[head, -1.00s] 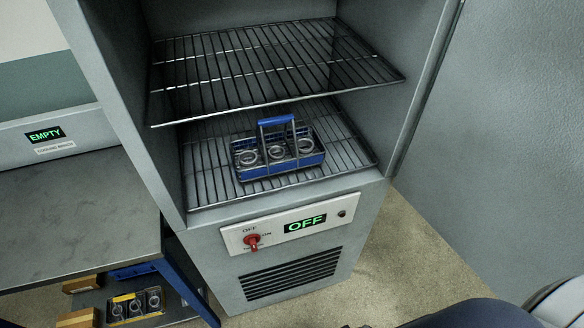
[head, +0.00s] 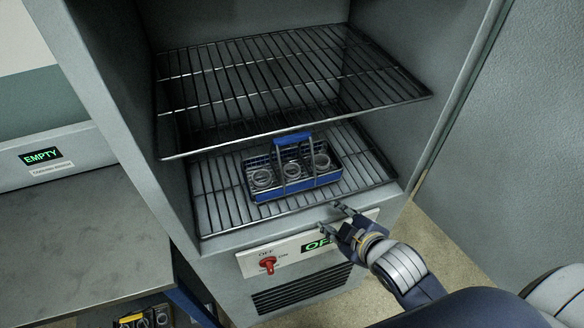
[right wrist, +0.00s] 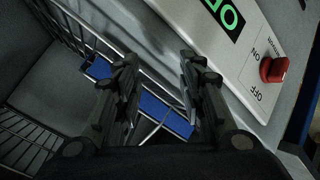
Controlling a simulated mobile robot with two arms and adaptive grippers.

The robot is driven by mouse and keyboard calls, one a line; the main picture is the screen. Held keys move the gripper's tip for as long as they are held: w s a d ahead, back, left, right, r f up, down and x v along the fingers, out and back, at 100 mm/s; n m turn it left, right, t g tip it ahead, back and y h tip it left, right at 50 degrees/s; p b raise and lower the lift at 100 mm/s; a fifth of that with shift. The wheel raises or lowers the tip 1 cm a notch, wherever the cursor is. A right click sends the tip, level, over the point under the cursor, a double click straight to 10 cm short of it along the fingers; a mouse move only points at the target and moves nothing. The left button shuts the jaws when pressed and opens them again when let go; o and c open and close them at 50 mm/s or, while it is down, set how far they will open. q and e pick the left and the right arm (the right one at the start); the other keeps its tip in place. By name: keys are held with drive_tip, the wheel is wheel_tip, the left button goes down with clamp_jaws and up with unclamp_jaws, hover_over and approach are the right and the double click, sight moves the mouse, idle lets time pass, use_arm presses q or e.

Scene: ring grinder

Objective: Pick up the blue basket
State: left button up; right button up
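The blue basket (head: 294,170) sits upright on the lower wire rack of the grey cabinet. It has a raised blue handle (head: 292,139) and holds several metal rings. My right gripper (head: 339,214) is in front of the rack's front edge, to the lower right of the basket and apart from it. In the right wrist view its two fingers (right wrist: 158,75) are spread apart with nothing gripped, and blue parts of the basket (right wrist: 163,112) show beyond and between them. My left gripper is not in view.
The upper wire rack (head: 290,85) hangs above the basket. The control panel (head: 290,252) with a red switch (head: 268,264) and a green OFF display lies below the opening, near my right gripper. A cooling bench (head: 80,245) marked EMPTY stands at left.

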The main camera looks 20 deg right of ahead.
sight(294, 141)
drive_tip(key=w+r+n+t, duration=0.1)
drive_tip(key=w+r+n, duration=0.1)
drive_tip(key=w+r+n+t+y, duration=0.1)
drive_tip(key=w+r+n+t, duration=0.1)
drive_tip(key=r, duration=0.1)
drive_tip(key=shift+w+n, duration=0.25)
drive_tip(key=shift+n, duration=0.05)
drive_tip(key=w+a+r+n+t+y, duration=0.1)
drive_tip(key=w+r+n, duration=0.1)
drive_tip(key=w+a+r+n+t+y, duration=0.1)
drive_tip(key=w+r+n+y, duration=0.1)
drive_tip(key=w+r+n, duration=0.1)
drive_tip(key=w+a+r+n+t+y+b, duration=0.1)
drive_tip(key=w+r+n, duration=0.1)
drive_tip(key=w, duration=0.1)
drive_tip(key=shift+a+r+n+y, duration=0.2)
drive_tip(key=shift+a+n+y, duration=0.05)
drive_tip(key=shift+n+y, duration=0.05)
drive_tip(key=b+x, duration=0.1)
drive_tip(key=x, duration=0.3)
drive_tip(key=shift+a+f+b, duration=0.1)
drive_tip(key=shift+f+b, duration=0.05)
drive_tip(key=shift+b, duration=0.2)
drive_tip(key=shift+w+a, duration=0.2)
drive_tip(key=shift+w, duration=0.35)
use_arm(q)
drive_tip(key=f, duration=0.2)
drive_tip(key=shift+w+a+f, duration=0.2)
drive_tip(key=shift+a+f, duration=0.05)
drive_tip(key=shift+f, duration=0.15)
